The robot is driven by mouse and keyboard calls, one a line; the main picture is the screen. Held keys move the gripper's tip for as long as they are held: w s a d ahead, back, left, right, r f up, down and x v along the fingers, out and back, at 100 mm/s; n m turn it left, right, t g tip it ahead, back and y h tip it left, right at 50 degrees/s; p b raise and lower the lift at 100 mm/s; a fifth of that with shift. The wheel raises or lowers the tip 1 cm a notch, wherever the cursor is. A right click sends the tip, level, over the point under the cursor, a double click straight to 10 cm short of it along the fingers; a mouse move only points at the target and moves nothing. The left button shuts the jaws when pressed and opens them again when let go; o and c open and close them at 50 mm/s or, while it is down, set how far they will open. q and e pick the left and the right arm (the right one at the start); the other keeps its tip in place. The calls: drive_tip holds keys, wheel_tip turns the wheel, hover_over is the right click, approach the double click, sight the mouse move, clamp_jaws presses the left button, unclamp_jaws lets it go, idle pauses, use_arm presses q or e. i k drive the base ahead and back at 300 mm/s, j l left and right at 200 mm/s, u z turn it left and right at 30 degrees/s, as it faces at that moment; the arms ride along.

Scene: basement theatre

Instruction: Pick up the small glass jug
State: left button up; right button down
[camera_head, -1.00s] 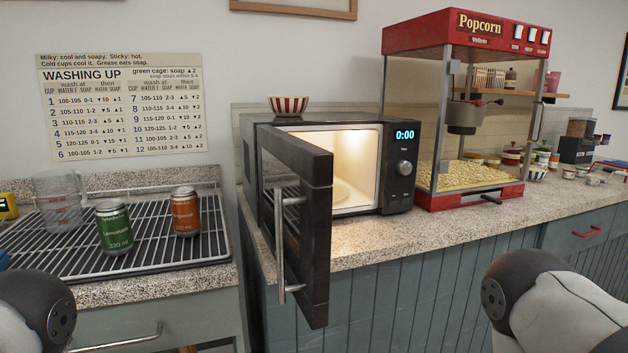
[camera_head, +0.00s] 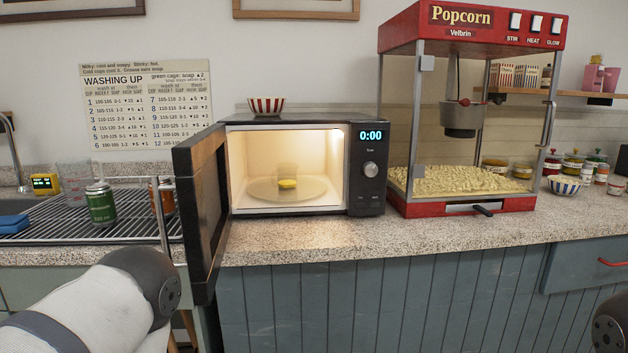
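A small clear glass vessel (camera_head: 288,172) with something yellow at its bottom stands on the turntable inside the lit, open microwave. It looks like the small glass jug, but I cannot make out a handle or spout. A larger clear measuring jug (camera_head: 73,183) with red markings stands on the drying rack at left, partly behind a green can. Both my grippers are out of view; only part of my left arm shows at lower left and a bit of my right arm at the lower right edge.
The microwave (camera_head: 367,201) has its dark door (camera_head: 203,205) swung open to the left, jutting past the counter edge. A green can (camera_head: 101,205) and a mostly hidden orange can stand on the rack (camera_head: 40,222). The popcorn machine (camera_head: 450,207) is right of the microwave. Counter before the microwave is clear.

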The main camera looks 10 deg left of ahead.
sight(287, 173)
drive_tip(key=i+l, duration=0.2)
drive_tip(key=i, duration=0.2)
drive_tip(key=i+l, duration=0.25)
drive_tip(key=i, duration=0.15)
drive_tip(key=i+l, duration=0.2)
drive_tip(key=i, duration=0.2)
